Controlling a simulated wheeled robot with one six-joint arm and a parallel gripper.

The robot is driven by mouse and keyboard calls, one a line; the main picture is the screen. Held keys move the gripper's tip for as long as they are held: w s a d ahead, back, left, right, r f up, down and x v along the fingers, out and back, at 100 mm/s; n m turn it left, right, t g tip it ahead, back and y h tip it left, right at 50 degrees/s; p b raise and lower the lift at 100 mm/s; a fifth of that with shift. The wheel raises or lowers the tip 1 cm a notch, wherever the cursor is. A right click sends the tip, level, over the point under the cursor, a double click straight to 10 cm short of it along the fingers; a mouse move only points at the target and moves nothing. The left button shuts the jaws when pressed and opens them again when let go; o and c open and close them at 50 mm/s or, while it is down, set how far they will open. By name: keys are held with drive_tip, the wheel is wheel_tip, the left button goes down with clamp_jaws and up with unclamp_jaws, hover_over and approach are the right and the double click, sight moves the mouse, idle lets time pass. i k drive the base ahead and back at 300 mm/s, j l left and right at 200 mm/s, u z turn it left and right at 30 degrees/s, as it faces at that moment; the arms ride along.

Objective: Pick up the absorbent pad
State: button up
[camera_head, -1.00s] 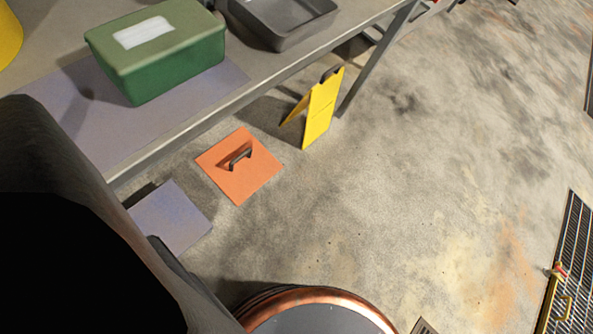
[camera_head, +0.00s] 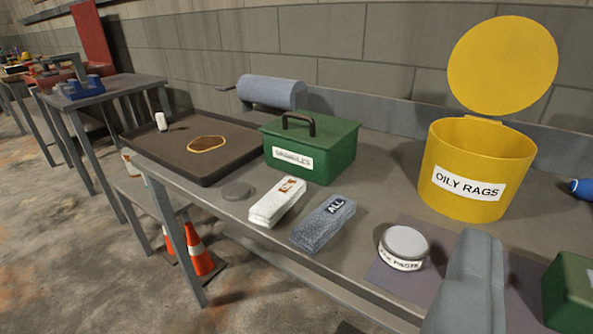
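Two folded pads lie side by side on the workbench. One is a white pad (camera_head: 277,202) with a brown-orange mark that I cannot read surely. I cannot tell from the picture alone which one is the absorbent pad of the task. No gripper fingertips show. A grey rounded shape at the lower right edge may be part of my arm.
On the workbench (camera_head: 375,190) stand a green box (camera_head: 310,150), a dark tray (camera_head: 170,157) with a brown patch, a round tin (camera_head: 404,245), a yellow "OILY RAGS" bin (camera_head: 470,170) and a flat grey disc (camera_head: 236,190). Orange cones (camera_head: 199,252) stand below.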

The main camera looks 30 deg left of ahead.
sight(267, 212)
drive_tip(key=u, duration=0.9)
